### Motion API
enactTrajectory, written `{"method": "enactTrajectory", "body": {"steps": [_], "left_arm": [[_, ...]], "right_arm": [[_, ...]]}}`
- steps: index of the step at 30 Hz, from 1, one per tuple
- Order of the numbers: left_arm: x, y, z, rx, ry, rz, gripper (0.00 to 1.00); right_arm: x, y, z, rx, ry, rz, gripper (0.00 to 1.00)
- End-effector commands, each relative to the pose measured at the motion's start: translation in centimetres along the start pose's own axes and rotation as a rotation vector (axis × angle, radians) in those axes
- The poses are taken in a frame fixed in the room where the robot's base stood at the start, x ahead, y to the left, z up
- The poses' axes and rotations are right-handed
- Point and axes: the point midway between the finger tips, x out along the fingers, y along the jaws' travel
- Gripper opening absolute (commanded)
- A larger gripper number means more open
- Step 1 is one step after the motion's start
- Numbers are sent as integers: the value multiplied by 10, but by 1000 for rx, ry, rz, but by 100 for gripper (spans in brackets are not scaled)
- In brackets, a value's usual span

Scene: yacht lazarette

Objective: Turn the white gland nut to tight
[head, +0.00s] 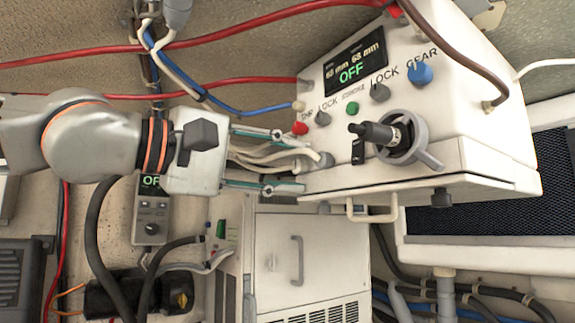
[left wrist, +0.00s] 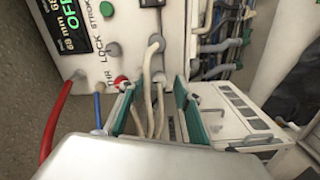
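A white control box (head: 430,125) has a panel with a display reading OFF, and cables enter its left edge. A small whitish gland nut (head: 298,106) sits where the blue cable enters; it also shows in the left wrist view (left wrist: 98,87). A greyish gland (head: 324,159) takes a bundle of cream cables (head: 265,157) and also shows in the left wrist view (left wrist: 157,42). Which gland the task means, I cannot tell for certain. My left gripper (head: 294,161) is open, its fingers on either side of the cream cables, short of the greyish gland. My right gripper is out of view.
A red button (head: 300,128), a green button (head: 352,108), knobs and a black-handled lever (head: 380,134) stand out near my left gripper. Red cables (head: 200,48) cross above. A white cabinet (head: 330,258) stands below the box.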

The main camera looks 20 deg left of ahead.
Motion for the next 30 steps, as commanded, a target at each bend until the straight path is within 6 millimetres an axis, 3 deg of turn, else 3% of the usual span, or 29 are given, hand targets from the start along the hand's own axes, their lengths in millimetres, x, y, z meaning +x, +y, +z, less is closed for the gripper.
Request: {"method": "enactTrajectory", "body": {"steps": [8,13,30], "left_arm": [[-1,0,0,-1,0,0,33],[-12,1,0,-4,0,3,33],[-110,1,0,-2,1,4,33]], "right_arm": [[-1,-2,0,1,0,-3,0],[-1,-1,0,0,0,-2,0],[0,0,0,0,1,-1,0]]}}
